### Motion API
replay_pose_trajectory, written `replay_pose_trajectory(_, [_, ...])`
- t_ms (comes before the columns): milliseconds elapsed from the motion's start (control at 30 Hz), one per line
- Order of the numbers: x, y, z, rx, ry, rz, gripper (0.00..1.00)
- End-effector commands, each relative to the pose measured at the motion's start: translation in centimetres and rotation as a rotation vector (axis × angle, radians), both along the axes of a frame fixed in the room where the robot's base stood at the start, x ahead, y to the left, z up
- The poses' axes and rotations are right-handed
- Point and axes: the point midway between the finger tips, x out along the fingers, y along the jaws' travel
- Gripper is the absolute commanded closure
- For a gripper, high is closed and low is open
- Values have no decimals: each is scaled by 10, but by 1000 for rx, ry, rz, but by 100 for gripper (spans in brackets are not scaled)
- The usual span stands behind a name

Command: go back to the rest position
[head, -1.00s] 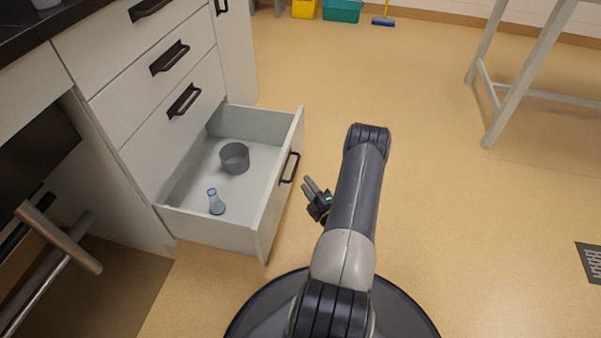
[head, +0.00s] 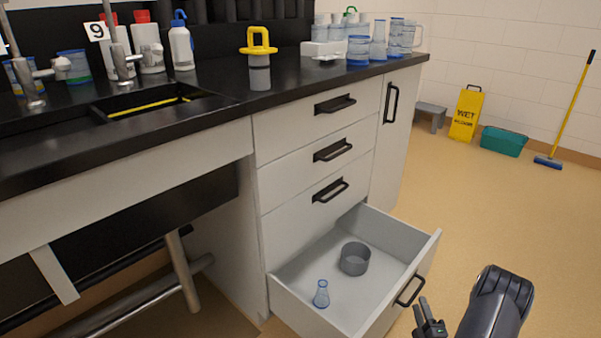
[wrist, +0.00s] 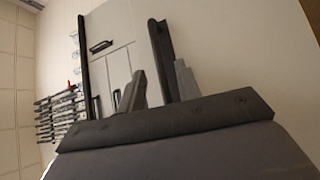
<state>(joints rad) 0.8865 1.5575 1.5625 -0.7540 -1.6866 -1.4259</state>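My gripper (head: 421,308) is low at the right in the head view, beside the outer front of the open drawer (head: 412,262) and close to its black handle. Nothing shows in its grasp. In the wrist view its two grey fingers (wrist: 160,85) stand apart with a gap between them, so it is open and empty. My dark arm link is at the lower right of the head view; the rest of the arm is out of frame.
The drawer holds a grey round container (head: 355,259) and a small blue flask (head: 321,294). The counter (head: 215,125) above carries bottles, taps and beakers. A yellow wet-floor sign (head: 466,113) and a teal bin (head: 504,141) stand far back. Floor right of the drawer is clear.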

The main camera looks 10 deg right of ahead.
Motion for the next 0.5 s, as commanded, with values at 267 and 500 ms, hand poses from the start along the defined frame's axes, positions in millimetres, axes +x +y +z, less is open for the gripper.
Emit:
replay_pose_trajectory(267, [45,-5,5,-3,-3,1,67])
replay_pose_trajectory(500, [58,-4,8,2,-1,0,67])
